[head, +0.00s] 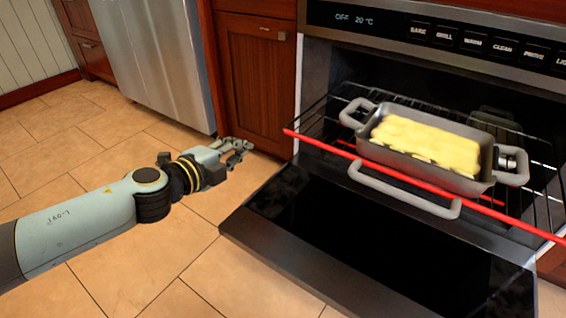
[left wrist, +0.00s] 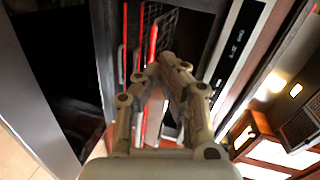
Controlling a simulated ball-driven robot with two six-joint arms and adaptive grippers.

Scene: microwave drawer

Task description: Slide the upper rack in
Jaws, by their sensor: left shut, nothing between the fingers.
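The upper rack (head: 318,140) is a dark wire rack with a red front bar. It stands partly out of the oven (head: 400,67), above the open door. A grey roasting pan (head: 390,161) with yellow food sits on it. My left gripper (head: 246,150) is shut and empty, left of the rack and apart from it, in front of a wooden cabinet. In the left wrist view the shut fingertips (left wrist: 162,66) show against the oven, with red bars and the rack wires (left wrist: 165,22) beyond. My right gripper is not in view.
The oven door (head: 340,235) is folded down below the rack. A grey bar handle (head: 405,196) shows in front of the pan. A second red bar (head: 345,145) lies under the upper one. Tiled floor (head: 230,270) is clear left of the door.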

